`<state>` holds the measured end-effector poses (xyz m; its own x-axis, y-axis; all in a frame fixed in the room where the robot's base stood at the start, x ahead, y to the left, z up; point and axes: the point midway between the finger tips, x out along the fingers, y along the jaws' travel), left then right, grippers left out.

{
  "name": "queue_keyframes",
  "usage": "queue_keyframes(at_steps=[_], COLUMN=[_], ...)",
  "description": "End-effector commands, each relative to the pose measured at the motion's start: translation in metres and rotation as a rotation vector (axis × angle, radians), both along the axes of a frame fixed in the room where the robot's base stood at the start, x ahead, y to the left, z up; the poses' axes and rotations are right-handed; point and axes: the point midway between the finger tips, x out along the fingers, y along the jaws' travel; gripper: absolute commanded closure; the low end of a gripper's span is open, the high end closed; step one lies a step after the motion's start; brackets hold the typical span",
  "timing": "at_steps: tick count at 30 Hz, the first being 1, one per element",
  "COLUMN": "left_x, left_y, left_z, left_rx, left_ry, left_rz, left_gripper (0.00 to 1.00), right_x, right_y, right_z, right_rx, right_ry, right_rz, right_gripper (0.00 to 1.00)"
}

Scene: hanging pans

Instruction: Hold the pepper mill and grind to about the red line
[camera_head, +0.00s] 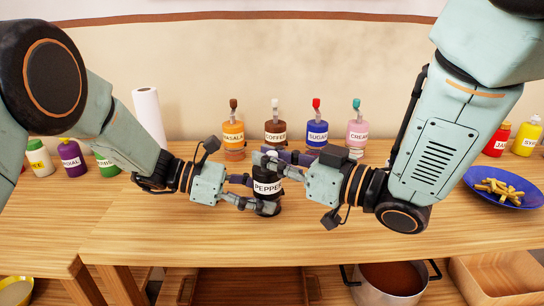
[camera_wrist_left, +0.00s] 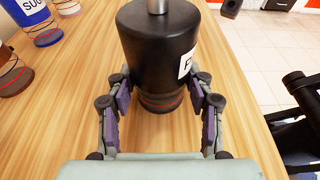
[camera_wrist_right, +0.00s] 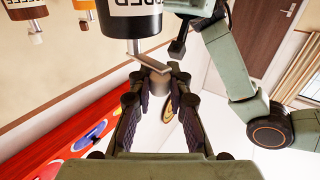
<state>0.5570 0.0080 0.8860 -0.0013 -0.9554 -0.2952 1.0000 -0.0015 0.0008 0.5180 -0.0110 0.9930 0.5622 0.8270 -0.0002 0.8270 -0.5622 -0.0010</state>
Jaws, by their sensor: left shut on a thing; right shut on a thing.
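The black pepper mill (camera_head: 267,187) with a white PEPPER label stands upright on the wooden table. My left gripper (camera_head: 257,194) is shut around the lower part of the mill, with a finger on each side. In the left wrist view the mill's dark body (camera_wrist_left: 160,45) narrows to a base with a red line (camera_wrist_left: 160,104) around it, just beyond the fingers; the fill level is not clear. My right gripper (camera_head: 273,161) is above the mill, shut on the crank knob (camera_wrist_right: 158,84). The metal crank arm (camera_wrist_right: 150,60) shows in the right wrist view.
Masala (camera_head: 234,133), coffee (camera_head: 275,131), sugar (camera_head: 316,130) and cream (camera_head: 357,133) bottles stand behind the mill. A blue plate of fries (camera_head: 503,189) is at the right. A pot (camera_head: 391,282) sits below the table's front edge.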

Motion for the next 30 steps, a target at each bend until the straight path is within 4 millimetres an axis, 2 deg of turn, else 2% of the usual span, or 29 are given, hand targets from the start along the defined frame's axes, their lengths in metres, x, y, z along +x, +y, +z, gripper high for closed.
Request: queue_keyframes(at_steps=[4,5,13,23,30], left_x=[0.001,0.001,0.001,0.0,0.0], left_y=[0.0,0.0,0.0,0.0,0.0], left_z=[0.0,0.0,0.0,0.0,0.0], left_rx=[0.002,0.002,0.001,0.001,0.001], left_ry=[0.0,0.0,0.0,0.001,0.001], left_rz=[0.003,0.003,0.002,0.001,0.001], left_gripper=[0.8,0.8,0.8,0.8,0.8], right_x=[0.0,0.0,0.0,-0.001,-0.012], right_y=[0.0,0.0,0.0,-0.001,-0.02], right_z=[0.001,0.001,0.0,0.0,0.001], right_rx=[0.0,0.0,0.001,0.001,0.004], right_ry=[-0.001,-0.001,-0.001,0.001,0.003], right_rz=[0.003,0.003,0.003,0.002,-0.003], right_gripper=[1.0,0.82,0.6,0.59,0.59])
